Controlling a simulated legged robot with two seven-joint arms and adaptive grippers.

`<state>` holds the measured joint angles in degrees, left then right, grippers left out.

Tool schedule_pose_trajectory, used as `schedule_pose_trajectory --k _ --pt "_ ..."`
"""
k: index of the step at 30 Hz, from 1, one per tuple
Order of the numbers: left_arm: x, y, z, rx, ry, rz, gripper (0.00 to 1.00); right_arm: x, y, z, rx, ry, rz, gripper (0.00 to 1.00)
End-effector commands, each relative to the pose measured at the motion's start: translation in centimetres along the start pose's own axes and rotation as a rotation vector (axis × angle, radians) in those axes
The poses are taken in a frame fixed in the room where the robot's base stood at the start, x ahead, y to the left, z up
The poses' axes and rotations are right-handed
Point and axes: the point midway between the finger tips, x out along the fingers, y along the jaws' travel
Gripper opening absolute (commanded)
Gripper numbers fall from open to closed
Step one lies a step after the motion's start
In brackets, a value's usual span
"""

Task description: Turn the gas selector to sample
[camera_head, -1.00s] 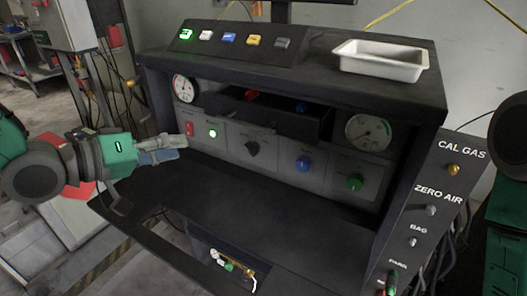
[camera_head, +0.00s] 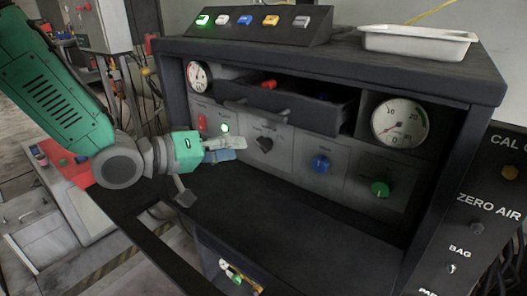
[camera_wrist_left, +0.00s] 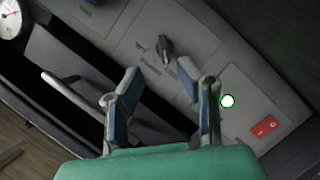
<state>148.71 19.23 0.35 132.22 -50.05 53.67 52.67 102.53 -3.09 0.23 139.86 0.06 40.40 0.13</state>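The black selector knob (camera_head: 264,144) sits on the grey panel, between the green-lit button and the blue knob. Its small labels are too blurred to read. In the left wrist view the black knob (camera_wrist_left: 165,48) lies just beyond the fingertips, its bar tilted. My left gripper (camera_head: 234,149) is in front of the panel, just left of the black knob. In the left wrist view my left gripper (camera_wrist_left: 160,84) is open, with nothing between its blue-grey fingers, apart from the knob. My right gripper is not in view.
An open drawer (camera_head: 262,99) juts out above the knob. A red switch (camera_head: 202,123) and the lit button (camera_head: 225,128) are to its left. The blue knob (camera_head: 320,164) and green knob (camera_head: 379,188) are to its right. The shelf below is clear.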

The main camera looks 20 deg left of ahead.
Motion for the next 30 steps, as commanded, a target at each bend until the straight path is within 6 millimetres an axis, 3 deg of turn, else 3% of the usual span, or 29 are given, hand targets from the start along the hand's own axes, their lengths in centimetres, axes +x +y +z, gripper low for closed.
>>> schedule_pose_trajectory --k 6,12,24,25,27,30 --pt "4.6 -0.2 0.1 0.003 0.000 0.000 0.31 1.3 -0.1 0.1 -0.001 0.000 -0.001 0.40" --pt "7.2 0.1 0.1 0.004 0.000 -0.003 0.31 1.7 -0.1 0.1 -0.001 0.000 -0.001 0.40" --pt "7.8 0.0 -0.1 -0.001 0.002 -0.001 0.31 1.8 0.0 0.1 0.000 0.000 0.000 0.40" --pt "7.8 -0.1 -0.1 -0.001 0.002 -0.001 0.24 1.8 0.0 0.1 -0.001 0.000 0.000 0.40" --pt "7.8 -0.1 -0.1 -0.001 0.002 -0.001 0.00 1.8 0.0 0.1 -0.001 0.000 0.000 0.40" --pt "7.8 -0.1 -0.1 -0.001 0.002 -0.002 0.00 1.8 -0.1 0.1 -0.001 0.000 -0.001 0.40"
